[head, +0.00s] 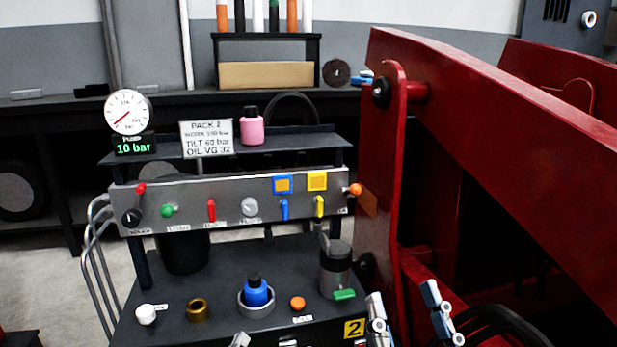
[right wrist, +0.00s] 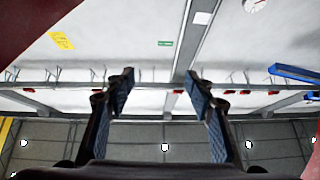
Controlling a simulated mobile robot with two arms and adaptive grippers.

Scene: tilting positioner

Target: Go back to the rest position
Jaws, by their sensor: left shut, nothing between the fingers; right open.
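My right gripper (head: 408,312) shows at the bottom of the head view, in front of the red frame. Its two fingers are well apart. In the right wrist view the same gripper (right wrist: 160,88) is open and empty, with the ceiling, lamps and a far wall behind it.
A red steel frame (head: 520,130) fills the right side, close to my right gripper. A control panel (head: 230,200) with levers and knobs stands above a dark bench (head: 225,270). The bench carries a blue-capped fitting (head: 257,292), a brass ring (head: 197,310) and a grey canister (head: 335,270).

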